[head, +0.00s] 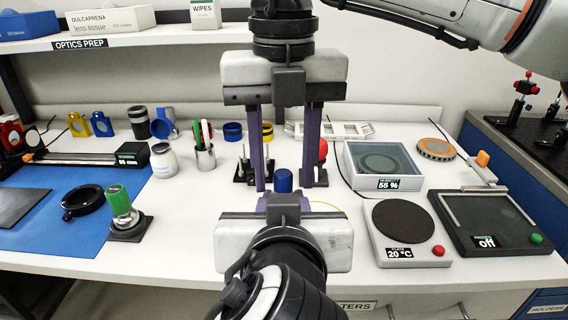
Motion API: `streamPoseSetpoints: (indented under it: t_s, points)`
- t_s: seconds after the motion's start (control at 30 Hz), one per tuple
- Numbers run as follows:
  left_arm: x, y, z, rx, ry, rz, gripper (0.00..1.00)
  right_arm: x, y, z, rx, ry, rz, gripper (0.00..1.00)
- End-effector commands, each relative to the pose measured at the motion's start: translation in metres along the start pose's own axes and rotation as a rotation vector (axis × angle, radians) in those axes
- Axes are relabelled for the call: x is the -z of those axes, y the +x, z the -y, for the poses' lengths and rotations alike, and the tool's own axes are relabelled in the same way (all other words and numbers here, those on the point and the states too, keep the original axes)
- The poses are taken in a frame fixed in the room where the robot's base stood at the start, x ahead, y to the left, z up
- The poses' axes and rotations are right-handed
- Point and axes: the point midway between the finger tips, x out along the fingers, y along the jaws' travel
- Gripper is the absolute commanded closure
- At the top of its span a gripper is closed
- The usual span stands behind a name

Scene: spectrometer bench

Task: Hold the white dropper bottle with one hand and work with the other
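No dropper tip shows clearly. A small white bottle (164,162) with a dark cap stands upright at the left of the bench, apart from both grippers. A blue cylinder (283,180) stands mid-bench; its lower part is hidden behind my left gripper, so I cannot tell whether it is a cap on something. My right gripper (289,187) reaches down from the top, its long purple fingers wide apart with nothing visibly clamped. My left gripper (285,203) comes from the bottom edge, close to the blue cylinder; its fingers are mostly hidden by its own body.
A pen cup (205,156) and a green-topped device (122,207) stand left. A round hot plate (404,222), a boxed unit reading 55 % (388,184) and a dark panel reading off (493,241) fill the right. A shelf (140,33) crosses the back.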

Motion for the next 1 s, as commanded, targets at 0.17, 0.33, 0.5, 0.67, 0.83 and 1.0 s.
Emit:
streamPoseSetpoints:
  t_s: [0.17, 0.33, 0.5, 0.67, 0.83, 1.0]
  points:
    - [0.000, 0.000, 0.000, -0.002, 0.000, -0.001, 1.00, -0.001, -0.009, -0.001, -0.002, 0.000, 0.003, 0.60]
    - [0.000, 0.000, -0.001, -0.002, 0.000, -0.001, 1.00, -0.001, -0.040, -0.001, -0.002, 0.001, 0.004, 0.60]
    - [0.000, 0.000, -0.001, -0.002, 0.000, -0.001, 1.00, 0.000, -0.079, -0.001, -0.002, 0.002, 0.003, 0.60]
    - [0.000, 0.000, -0.001, -0.002, 0.000, -0.001, 1.00, 0.000, -0.104, -0.001, 0.001, 0.002, 0.002, 0.60]
    - [0.000, 0.000, -0.001, -0.002, 0.000, -0.001, 1.00, 0.000, -0.117, 0.000, 0.001, 0.001, 0.001, 0.60]
    - [0.000, 0.000, -0.001, -0.002, 0.000, -0.001, 1.00, 0.000, -0.120, 0.000, 0.001, -0.001, 0.000, 0.60]
